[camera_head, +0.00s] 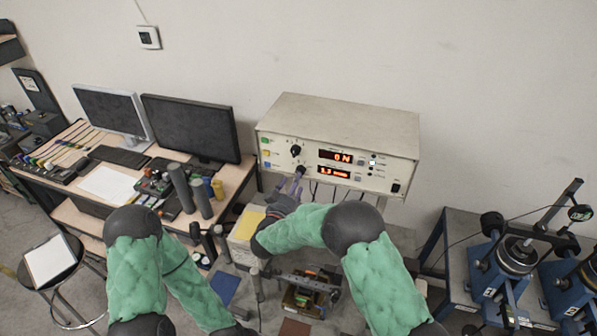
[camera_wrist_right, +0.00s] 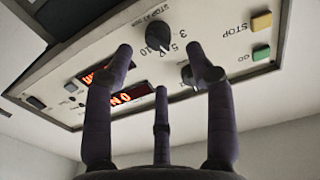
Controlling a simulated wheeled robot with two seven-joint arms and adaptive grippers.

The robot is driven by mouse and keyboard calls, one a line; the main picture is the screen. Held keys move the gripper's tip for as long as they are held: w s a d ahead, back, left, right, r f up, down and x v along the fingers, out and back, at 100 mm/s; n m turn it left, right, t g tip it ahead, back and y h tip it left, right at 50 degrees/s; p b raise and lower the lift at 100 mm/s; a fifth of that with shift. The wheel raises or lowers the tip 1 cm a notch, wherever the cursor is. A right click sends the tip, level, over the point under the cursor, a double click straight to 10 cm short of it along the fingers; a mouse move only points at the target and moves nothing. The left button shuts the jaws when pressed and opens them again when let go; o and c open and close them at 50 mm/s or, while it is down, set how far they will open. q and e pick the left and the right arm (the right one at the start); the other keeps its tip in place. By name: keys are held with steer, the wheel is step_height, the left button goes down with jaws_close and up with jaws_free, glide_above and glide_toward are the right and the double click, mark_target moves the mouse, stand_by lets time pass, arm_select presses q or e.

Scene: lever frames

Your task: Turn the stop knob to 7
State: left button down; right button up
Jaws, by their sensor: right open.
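The stop knob is a dark round knob low on the front of a cream control box (camera_head: 340,125). In the right wrist view the stop knob (camera_wrist_right: 159,37) shows upside down, with "STOP AT" lettering and numbers such as 3, 5 and 10 by it. I cannot read its setting. My right gripper (camera_head: 298,178) is at the panel's lower left, covering much of that knob in the head view. In the wrist view its fingers (camera_wrist_right: 160,60) are spread, with the knob beyond the gap between their tips; contact is not visible. My left gripper is out of view.
A second knob (camera_head: 295,151) sits above the stop knob. Push buttons (camera_head: 266,153) line the panel's left, and red displays (camera_head: 334,172) are right of the knobs. A desk with monitors (camera_head: 190,127) stands left; a bench with blue machines (camera_head: 500,265) stands right.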

steer(key=shift+p+x, duration=0.6)
steer(key=shift+x, duration=2.25)
steer(key=shift+c, duration=0.3)
jaws_close()
